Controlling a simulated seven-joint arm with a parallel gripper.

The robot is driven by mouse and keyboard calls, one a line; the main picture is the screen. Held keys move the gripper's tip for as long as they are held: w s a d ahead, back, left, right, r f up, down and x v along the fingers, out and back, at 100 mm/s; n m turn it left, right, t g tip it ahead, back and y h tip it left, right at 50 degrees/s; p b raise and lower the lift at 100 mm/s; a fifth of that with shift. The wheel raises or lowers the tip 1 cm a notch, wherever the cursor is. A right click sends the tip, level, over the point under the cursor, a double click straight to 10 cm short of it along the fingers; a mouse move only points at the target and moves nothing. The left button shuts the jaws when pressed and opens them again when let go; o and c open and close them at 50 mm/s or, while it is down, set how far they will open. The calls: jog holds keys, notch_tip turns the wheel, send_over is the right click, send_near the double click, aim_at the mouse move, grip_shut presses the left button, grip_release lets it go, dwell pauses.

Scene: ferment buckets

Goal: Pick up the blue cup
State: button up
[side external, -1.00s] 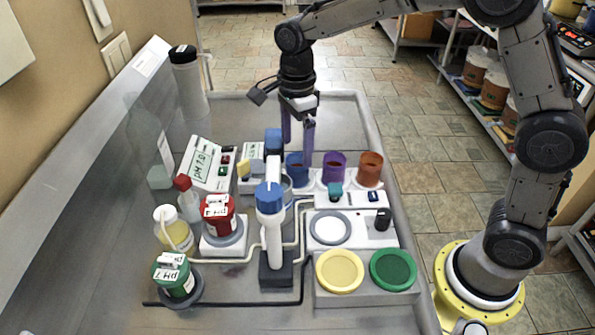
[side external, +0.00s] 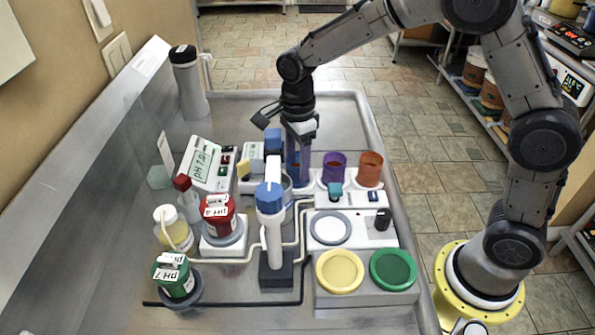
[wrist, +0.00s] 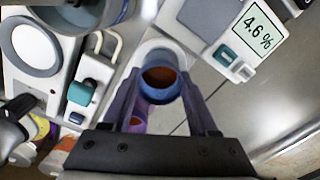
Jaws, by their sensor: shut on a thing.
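My gripper (side external: 299,170) points down over the back of the work area with its two purple fingers lowered. In the wrist view my gripper (wrist: 160,82) has one finger on each side of the blue cup (wrist: 160,98) and is shut on it. The cup is upright, with brownish-orange contents in its open top. In the side view the fingers cover most of the cup. I cannot tell whether its base still rests on the white holder (side external: 317,184).
A purple cup (side external: 334,168) and an orange cup (side external: 370,169) stand to its right. A blue-topped probe stand (side external: 270,200) stands in front. The pH meter (side external: 208,164) is to the left. Yellow (side external: 340,271) and green (side external: 393,269) discs lie at the front right.

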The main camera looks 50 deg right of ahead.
jog(key=c, duration=0.5)
jog(key=shift+r, duration=0.15)
